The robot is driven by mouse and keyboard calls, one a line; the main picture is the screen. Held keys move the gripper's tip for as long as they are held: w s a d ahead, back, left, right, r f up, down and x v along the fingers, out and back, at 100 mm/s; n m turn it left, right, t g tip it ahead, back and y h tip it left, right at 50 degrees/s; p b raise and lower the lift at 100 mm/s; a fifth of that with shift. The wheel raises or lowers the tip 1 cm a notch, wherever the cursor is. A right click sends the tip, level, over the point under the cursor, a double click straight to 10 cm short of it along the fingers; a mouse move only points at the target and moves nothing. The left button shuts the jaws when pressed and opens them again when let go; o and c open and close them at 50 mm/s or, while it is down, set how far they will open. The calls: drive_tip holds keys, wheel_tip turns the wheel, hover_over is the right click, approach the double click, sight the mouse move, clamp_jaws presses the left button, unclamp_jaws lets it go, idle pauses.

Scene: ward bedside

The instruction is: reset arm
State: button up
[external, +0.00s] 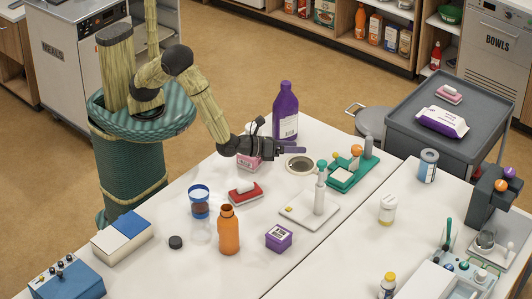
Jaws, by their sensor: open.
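My gripper (292,150) is at the end of my outstretched arm, low over the far-left part of the white table (345,226). It is open, and I see nothing held between its fingers. A pink box (249,163) is just below and left of it, partly covered by the arm's end; I cannot tell whether they touch. A tall purple bottle (286,112) stands right behind the gripper. A round ring-shaped dish (299,165) lies just in front of the fingertips.
A red-and-white brush (245,193), an orange bottle (228,230), a purple box (278,238), a white stand (311,210) and a green device (352,171) stand nearer the front and right. A grey cart (410,103) is behind the table. Bare tabletop shows at the front centre.

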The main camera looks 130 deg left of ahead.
drive_tip(key=s+a+f+n+g+h, duration=0.1)
drive_tip(key=s+f+n+g+h, duration=0.15)
drive_tip(key=s+n+g, duration=1.1)
drive_tip(key=s+d+r+n+t+h, duration=0.3)
drive_tip(key=s+d+n+t+h, duration=0.35)
drive_tip(key=s+d+h, duration=0.65)
wheel_tip(320, 180, up, 18)
drive_tip(key=s+y+p, duration=0.1)
drive_tip(key=y+p, duration=0.2)
drive_tip(key=p, duration=1.4)
drive_tip(key=shift+s+a+g, duration=0.3)
drive_tip(key=shift+a, duration=0.15)
drive_tip(key=shift+f, duration=0.15)
